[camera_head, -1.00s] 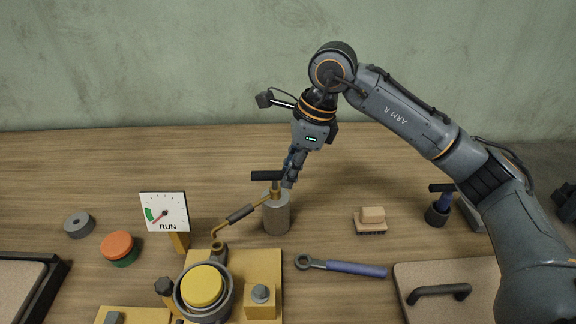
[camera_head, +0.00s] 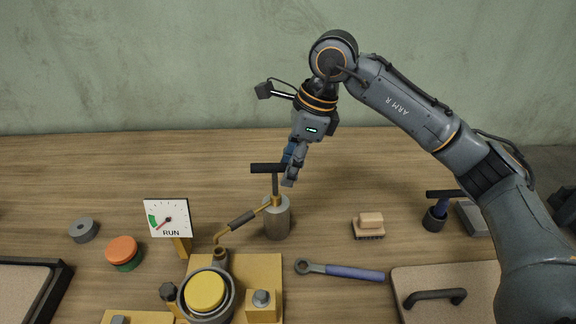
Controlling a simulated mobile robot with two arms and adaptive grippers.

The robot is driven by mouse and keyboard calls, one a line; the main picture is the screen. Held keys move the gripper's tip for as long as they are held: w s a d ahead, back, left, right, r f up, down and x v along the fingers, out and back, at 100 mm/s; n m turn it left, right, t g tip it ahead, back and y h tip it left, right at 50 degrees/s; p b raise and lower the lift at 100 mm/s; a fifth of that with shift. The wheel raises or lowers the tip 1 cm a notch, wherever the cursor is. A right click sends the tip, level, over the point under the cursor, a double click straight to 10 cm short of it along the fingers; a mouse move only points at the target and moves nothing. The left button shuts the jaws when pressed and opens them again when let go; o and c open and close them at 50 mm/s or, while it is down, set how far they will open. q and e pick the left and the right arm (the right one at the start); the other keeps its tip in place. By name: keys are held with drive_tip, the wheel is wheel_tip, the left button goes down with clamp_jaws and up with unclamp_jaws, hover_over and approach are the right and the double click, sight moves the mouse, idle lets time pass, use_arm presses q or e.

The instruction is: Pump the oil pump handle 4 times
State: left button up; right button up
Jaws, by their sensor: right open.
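The oil pump (camera_head: 277,219) is a grey upright cylinder with a brass top and a thin rod. Its black T-shaped handle (camera_head: 266,168) stands raised above the cylinder on the rod. My right gripper (camera_head: 289,178) is open, with its fingers pointing down just right of and partly behind the handle. I cannot tell whether a finger touches the handle. A brass pipe with a dark sleeve (camera_head: 242,219) runs from the pump to a yellow base (camera_head: 262,272). My left gripper is not in view.
A gauge marked RUN (camera_head: 167,217) stands left of the pump. A brush (camera_head: 369,227), a blue-handled wrench (camera_head: 345,271) and a board with a dark handle (camera_head: 480,277) lie to the right. The table behind the pump is clear.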

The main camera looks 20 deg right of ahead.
drive_tip(key=shift+r+p, duration=2.1)
drive_tip(key=shift+r, duration=1.5)
drive_tip(key=shift+f, duration=0.15)
